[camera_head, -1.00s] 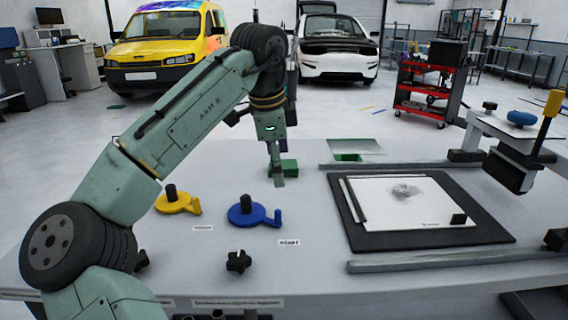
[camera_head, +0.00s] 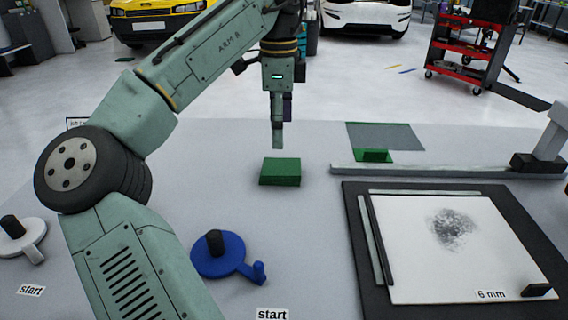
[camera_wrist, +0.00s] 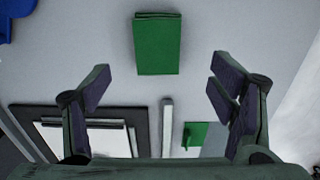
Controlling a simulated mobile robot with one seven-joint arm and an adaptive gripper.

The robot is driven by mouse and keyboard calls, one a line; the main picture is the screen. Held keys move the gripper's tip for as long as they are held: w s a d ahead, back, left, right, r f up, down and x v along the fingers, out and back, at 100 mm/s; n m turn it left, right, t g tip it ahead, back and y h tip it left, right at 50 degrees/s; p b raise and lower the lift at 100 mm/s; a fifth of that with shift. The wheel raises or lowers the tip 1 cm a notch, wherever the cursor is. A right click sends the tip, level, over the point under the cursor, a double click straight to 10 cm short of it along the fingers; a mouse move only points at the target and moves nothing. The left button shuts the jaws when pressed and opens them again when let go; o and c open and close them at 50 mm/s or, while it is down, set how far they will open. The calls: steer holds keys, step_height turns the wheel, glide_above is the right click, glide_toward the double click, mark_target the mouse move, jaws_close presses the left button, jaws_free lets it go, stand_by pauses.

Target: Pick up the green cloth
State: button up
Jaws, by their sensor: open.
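The green cloth (camera_head: 280,172) is a folded, block-like bundle lying flat on the grey table, in the middle of the head view. It also shows whole at the top centre of the wrist view (camera_wrist: 158,45). My gripper (camera_head: 278,143) points down and appears just above the cloth in the head view, apart from it. In the wrist view my gripper (camera_wrist: 160,85) has its two fingers spread wide with nothing between them. The cloth lies past the fingertips there, roughly centred between them.
A second green piece (camera_head: 375,155) lies by a grey sheet (camera_head: 385,137) with green edges. A long bar (camera_head: 440,171) runs in front of it. A black mat (camera_head: 350,215) with a white panel (camera_head: 425,270) is at right. A blue crank (camera_head: 220,255) stands front left.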

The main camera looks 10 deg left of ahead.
mark_target(280, 166)
step_height(280, 166, down, 3)
steer(key=shift+s, duration=0.15)
steer(key=shift+d+f, duration=0.1)
steer(key=shift+f, duration=3)
steer(key=shift+c, duration=0.4)
steer(key=c, duration=1)
steer(key=shift+r, duration=0.1)
steer(key=shift+c, duration=0.2)
step_height(280, 166, up, 3)
steer(key=p, duration=0.4)
steer(key=s+d+p, duration=0.1)
steer(key=s+d, duration=0.2)
steer(key=s+d+r+p, duration=0.1)
steer(key=s+d, duration=0.2)
steer(key=s, duration=0.1)
steer(key=s+d+r+p, duration=0.1)
steer(key=s+d, duration=0.2)
steer(key=s, duration=0.1)
steer(key=shift+s, duration=0.2)
steer(key=shift+s+d, duration=0.45)
steer(key=shift+s, duration=0.15)
